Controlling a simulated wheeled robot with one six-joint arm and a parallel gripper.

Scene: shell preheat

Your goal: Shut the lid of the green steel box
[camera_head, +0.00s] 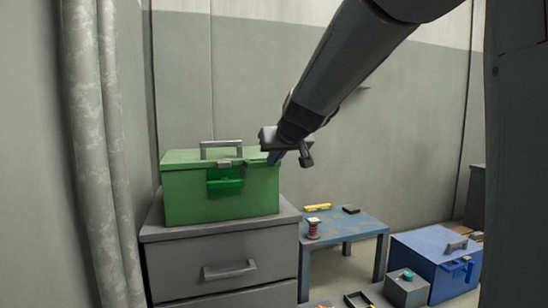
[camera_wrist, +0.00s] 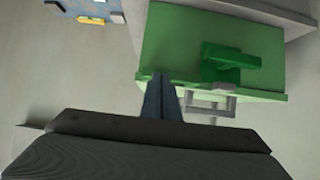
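The green steel box (camera_head: 208,199) stands on a grey drawer cabinet. Its lid (camera_head: 185,157) lies flat along the top, and no gap shows between lid and body. A grey handle (camera_head: 221,143) stands up from the lid, and a green latch (camera_head: 225,183) is on the front. My gripper (camera_head: 274,158) is at the lid's right end, pointing down. In the wrist view my gripper's fingers (camera_wrist: 162,78) are together, with nothing seen between them, beside the box front (camera_wrist: 180,50) and over the lid edge. I cannot tell whether they touch the lid.
The grey drawer cabinet (camera_head: 220,250) carries the box. To its right is a low blue table (camera_head: 350,226) with a red spool (camera_head: 313,229) and small items. A pipe (camera_head: 95,150) runs up the left.

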